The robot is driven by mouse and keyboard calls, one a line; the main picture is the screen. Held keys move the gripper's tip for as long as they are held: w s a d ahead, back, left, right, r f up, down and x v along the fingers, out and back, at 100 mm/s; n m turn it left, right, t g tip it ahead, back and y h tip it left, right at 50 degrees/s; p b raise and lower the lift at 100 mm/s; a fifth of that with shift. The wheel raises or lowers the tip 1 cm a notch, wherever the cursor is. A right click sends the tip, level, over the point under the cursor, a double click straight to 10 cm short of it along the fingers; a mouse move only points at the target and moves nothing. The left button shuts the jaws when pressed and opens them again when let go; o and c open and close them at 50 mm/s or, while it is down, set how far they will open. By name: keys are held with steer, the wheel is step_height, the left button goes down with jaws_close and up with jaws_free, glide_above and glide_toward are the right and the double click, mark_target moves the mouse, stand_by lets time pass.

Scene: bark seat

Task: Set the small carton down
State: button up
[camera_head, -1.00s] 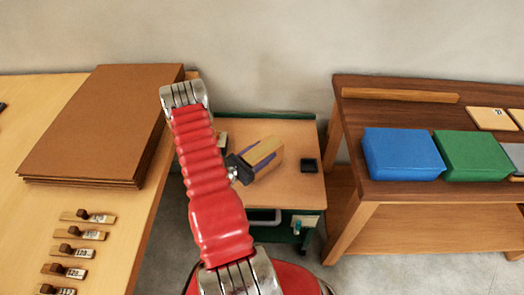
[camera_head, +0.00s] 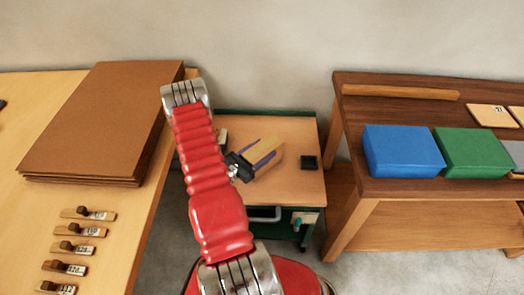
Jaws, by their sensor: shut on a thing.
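My gripper (camera_head: 240,166) is dark and is shut on the carton's left end. The carton is tilted in the picture, its right end higher. I cannot tell whether it touches the cabinet top. My red arm hides the left part of the cabinet.
A small black square item (camera_head: 310,162) lies on the cabinet top, right of the carton. A bench with a blue box (camera_head: 403,151) and a green box (camera_head: 482,153) stands right. A table with stacked brown sheets (camera_head: 100,125) stands left. The cabinet top's front right is clear.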

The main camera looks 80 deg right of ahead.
mark_target(247, 162)
steer(key=o, duration=1.5)
steer(key=shift+f, duration=0.1)
steer(key=shift+v, duration=3.75)
